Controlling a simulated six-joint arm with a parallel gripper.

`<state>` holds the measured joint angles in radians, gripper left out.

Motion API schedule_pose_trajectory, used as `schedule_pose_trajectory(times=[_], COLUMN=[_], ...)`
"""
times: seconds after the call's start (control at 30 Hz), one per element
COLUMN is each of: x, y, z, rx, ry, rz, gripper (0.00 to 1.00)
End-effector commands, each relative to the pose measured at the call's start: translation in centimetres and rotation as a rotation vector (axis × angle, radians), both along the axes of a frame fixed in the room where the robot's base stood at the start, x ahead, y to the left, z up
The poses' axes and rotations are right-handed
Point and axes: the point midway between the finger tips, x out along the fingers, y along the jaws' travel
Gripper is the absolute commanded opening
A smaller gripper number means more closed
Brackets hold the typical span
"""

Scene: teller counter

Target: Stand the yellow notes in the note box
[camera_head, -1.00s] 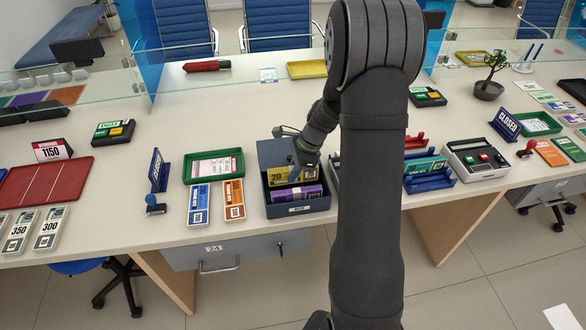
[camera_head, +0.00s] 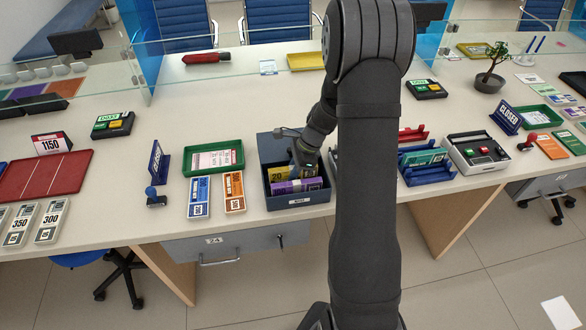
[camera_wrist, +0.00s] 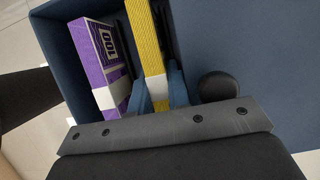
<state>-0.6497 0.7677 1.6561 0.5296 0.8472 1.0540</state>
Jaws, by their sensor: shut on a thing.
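The dark blue note box (camera_head: 303,201) stands open near the front edge of the counter. My gripper (camera_wrist: 160,92) is inside it, shut on the yellow notes (camera_wrist: 143,38); blue fingers press on both sides of their white band in the wrist view. The yellow notes also show in the head view (camera_head: 278,174), inside the box behind the purple notes. They stand on edge; whether they touch the floor of the box is hidden. The purple notes (camera_wrist: 96,55) stand in the slot beside them, apart from my fingers. My gripper's fingertips are partly hidden in the head view.
Left of the box lie blue notes (camera_head: 199,197) and orange notes (camera_head: 234,191), with a green tray (camera_head: 213,171) behind them. Right of my arm are a blue rack (camera_head: 425,177) and a grey machine (camera_head: 478,151). The counter behind the box is clear.

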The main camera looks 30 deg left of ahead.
Motion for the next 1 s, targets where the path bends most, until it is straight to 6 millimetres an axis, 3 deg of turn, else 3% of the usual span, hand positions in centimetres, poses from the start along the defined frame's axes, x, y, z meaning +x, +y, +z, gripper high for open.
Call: schedule_pose_trajectory(times=[0.07,0.1,0.2,0.23,0.83,1.0], x=[0.01,0.01,0.02,0.05,0.31,0.35], y=[0.02,0.02,0.03,0.05,0.28,0.33], z=[0.04,0.04,0.06,0.07,0.19,1.04], rx=[0.001,0.0,0.001,0.001,0.006,0.009], ry=[-0.001,0.0,-0.001,-0.001,-0.009,-0.01], rz=[0.0,0.0,0.0,-0.001,-0.002,-0.002], gripper=[0.0,0.2,0.4,0.42,0.41,0.42])
